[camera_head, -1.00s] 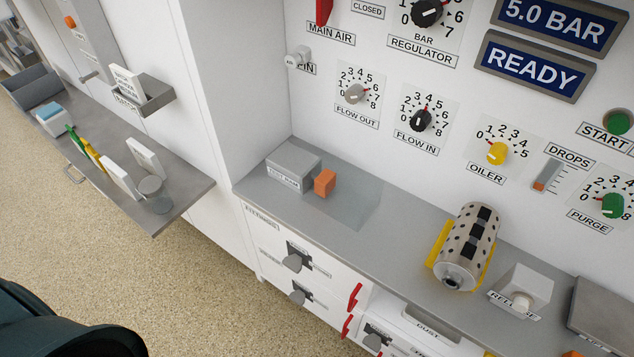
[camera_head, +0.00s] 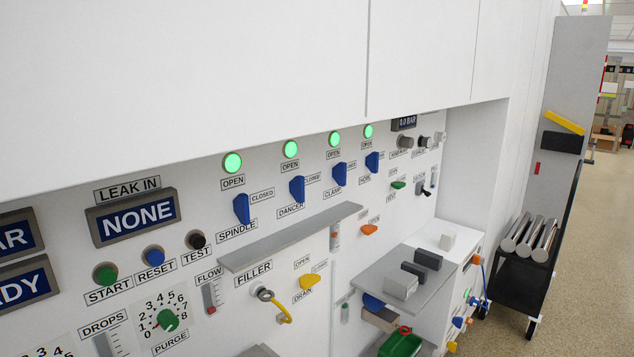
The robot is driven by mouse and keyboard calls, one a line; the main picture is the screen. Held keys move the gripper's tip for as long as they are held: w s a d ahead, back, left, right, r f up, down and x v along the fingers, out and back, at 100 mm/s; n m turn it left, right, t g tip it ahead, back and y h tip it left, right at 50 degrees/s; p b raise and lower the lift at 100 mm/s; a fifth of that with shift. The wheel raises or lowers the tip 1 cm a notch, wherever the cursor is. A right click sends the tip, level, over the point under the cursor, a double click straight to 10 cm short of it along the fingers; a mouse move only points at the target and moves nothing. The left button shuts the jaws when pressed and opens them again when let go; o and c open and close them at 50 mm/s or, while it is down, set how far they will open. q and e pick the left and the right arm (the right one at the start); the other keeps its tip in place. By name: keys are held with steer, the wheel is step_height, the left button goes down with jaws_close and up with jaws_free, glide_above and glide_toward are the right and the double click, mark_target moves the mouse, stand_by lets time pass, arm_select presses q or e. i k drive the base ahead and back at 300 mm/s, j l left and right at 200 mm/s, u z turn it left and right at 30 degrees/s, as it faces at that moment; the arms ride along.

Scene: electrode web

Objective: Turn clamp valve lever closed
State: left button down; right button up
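The clamp valve lever (camera_head: 339,174) is a blue handle on the white panel, third from the left in a row of blue levers. It stands upright, with an OPEN label above it and a CLOSED label to its right. A green lamp (camera_head: 334,139) is lit above it. The similar spindle lever (camera_head: 241,208) and dancer lever (camera_head: 297,188) are to its left, and another blue lever (camera_head: 372,162) is to its right. Neither of my grippers is in view.
A grey shelf (camera_head: 290,236) juts out below the levers. A yellow drain lever (camera_head: 309,281) and a filler fitting (camera_head: 264,293) sit lower. A grey ledge with blocks (camera_head: 427,289) and a green bin (camera_head: 401,344) stand right. A black cart (camera_head: 525,279) holds rolls.

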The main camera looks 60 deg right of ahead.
mark_target(339, 170)
steer(key=z, duration=2.25)
steer(key=i+l+z, duration=0.35)
steer(key=i+l, duration=0.1)
steer(key=l, duration=0.1)
